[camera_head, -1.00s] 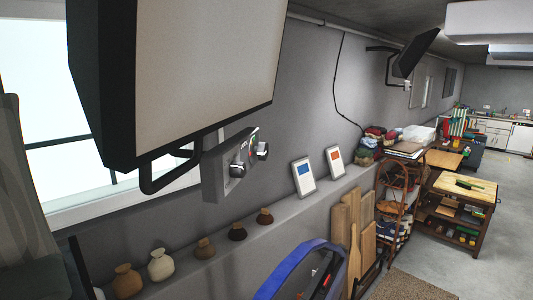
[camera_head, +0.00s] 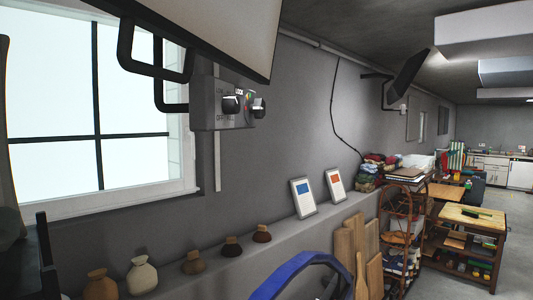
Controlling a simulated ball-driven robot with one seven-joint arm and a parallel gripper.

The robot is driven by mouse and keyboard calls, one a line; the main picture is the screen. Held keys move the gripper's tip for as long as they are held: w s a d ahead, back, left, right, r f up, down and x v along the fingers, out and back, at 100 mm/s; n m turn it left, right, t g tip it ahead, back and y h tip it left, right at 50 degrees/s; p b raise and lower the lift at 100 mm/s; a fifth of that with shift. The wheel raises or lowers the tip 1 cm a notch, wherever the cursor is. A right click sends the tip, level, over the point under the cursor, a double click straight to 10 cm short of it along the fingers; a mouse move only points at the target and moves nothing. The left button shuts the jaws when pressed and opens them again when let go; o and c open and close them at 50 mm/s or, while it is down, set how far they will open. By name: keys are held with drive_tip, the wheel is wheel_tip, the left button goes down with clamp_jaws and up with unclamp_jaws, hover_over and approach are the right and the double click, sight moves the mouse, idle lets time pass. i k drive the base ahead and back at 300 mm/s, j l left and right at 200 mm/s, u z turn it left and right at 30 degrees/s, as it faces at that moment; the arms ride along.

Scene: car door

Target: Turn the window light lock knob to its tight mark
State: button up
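A grey control box (camera_head: 208,104) is on the wall to the right of the window, just under a tilted screen. Its front carries a dark round knob (camera_head: 231,105) with small lettering around it. "LOCK" seems to stand above and "OFF" at lower left; the rest is too small to read. A second dark knob (camera_head: 259,107) sits at the box's right, beside a coloured dial marking. I cannot tell which of the two is the window light lock knob, nor where the tight mark is. My gripper is not in view.
The screen (camera_head: 235,25) and its black bent bars (camera_head: 156,72) hang close above and left of the box. Several small vases (camera_head: 143,275) and two framed pictures (camera_head: 303,197) line the ledge below. A blue curved frame (camera_head: 300,263) rises at the bottom. Floor shows at right.

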sight(258, 108)
drive_tip(key=i+l+u, duration=0.3)
drive_tip(key=i+l, duration=1.1)
